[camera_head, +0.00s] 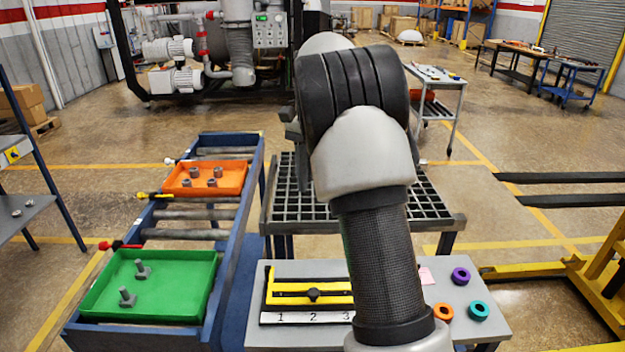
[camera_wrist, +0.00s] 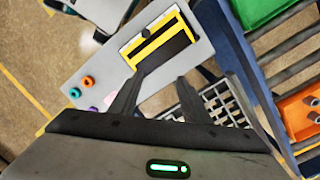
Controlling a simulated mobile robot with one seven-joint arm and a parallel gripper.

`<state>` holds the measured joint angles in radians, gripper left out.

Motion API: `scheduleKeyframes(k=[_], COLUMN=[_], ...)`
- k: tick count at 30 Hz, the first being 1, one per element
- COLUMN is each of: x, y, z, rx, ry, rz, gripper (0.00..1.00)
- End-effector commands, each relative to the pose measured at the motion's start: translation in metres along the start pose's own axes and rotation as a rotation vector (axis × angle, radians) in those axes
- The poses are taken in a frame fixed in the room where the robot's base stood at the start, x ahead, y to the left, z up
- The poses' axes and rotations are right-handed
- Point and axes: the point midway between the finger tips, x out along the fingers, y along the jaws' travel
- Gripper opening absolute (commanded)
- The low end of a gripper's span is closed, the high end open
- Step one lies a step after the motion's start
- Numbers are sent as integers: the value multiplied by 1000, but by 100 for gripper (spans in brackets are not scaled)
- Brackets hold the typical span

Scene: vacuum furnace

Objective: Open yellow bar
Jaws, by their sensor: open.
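The yellow bar (camera_head: 288,288) lies across a black frame on a grey worktable (camera_head: 420,335), with a black knob (camera_head: 313,295) at its middle. A white strip marked 1, 2, 3 (camera_head: 300,318) runs along its near side. My arm hides the right end of this fixture in the head view. The yellow bar also shows in the wrist view (camera_wrist: 165,48), upper centre. My gripper (camera_wrist: 160,78) is open and empty, its two fingers apart and pointing toward the fixture. The fingers appear apart from the bar; the exact gap is unclear. My arm hides the gripper in the head view.
Purple (camera_head: 460,276), orange (camera_head: 443,312) and teal (camera_head: 478,311) rings sit on the table's right side. A roller conveyor (camera_head: 235,262) at left carries a green tray (camera_head: 180,296) and an orange tray (camera_head: 225,178) with bolts and nuts. A black grid table (camera_head: 285,215) stands behind.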

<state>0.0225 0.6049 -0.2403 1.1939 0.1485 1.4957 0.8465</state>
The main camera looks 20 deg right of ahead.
Motion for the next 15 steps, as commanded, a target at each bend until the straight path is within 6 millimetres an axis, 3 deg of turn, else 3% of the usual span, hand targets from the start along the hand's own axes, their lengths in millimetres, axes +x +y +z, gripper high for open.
scheduleKeyframes(k=[15], x=[-8], y=[0], z=[0], rx=[0], ry=[0], rz=[0], gripper=[43])
